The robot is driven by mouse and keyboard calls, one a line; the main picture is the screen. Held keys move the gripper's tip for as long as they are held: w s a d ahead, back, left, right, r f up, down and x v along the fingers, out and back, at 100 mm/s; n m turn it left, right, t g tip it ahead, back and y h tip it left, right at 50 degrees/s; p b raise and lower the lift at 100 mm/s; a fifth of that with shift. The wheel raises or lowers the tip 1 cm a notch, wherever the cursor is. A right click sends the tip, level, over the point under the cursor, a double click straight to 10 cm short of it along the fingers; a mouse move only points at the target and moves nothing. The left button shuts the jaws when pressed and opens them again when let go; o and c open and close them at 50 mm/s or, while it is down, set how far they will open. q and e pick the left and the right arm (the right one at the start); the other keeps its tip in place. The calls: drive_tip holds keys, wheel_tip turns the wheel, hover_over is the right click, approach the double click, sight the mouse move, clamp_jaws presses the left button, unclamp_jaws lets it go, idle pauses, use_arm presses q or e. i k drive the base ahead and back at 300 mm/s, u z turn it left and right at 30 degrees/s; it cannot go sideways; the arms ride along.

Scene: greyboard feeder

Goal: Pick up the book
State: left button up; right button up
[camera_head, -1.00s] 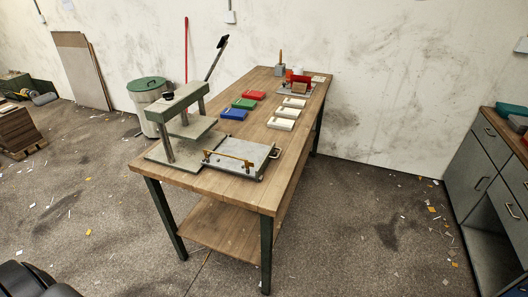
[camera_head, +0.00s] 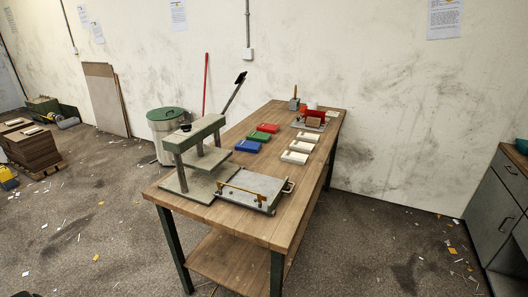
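On the wooden table (camera_head: 222,222) lie several flat book-like blocks. A blue one (camera_head: 247,146), a green one (camera_head: 258,136) and a red one (camera_head: 268,128) lie in a row on the left side. Pale ones lie in a row to their right: a near one (camera_head: 294,157), a middle one (camera_head: 301,146) and a far one (camera_head: 307,136). I cannot tell which of these is the book meant. Neither of my grippers is in view.
A grey lever press (camera_head: 202,133) and a metal plate with a brass bar (camera_head: 253,190) occupy the table's near end. A red device (camera_head: 315,115) stands at the far end. A lidded bin (camera_head: 164,125) is behind left; a grey cabinet (camera_head: 496,190) right. Floor around the table's right is open.

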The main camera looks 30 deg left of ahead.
sight(253, 136)
drive_tip(key=z, duration=0.5)
drive_tip(key=i, duration=5.5)
drive_tip(key=u, duration=3.45)
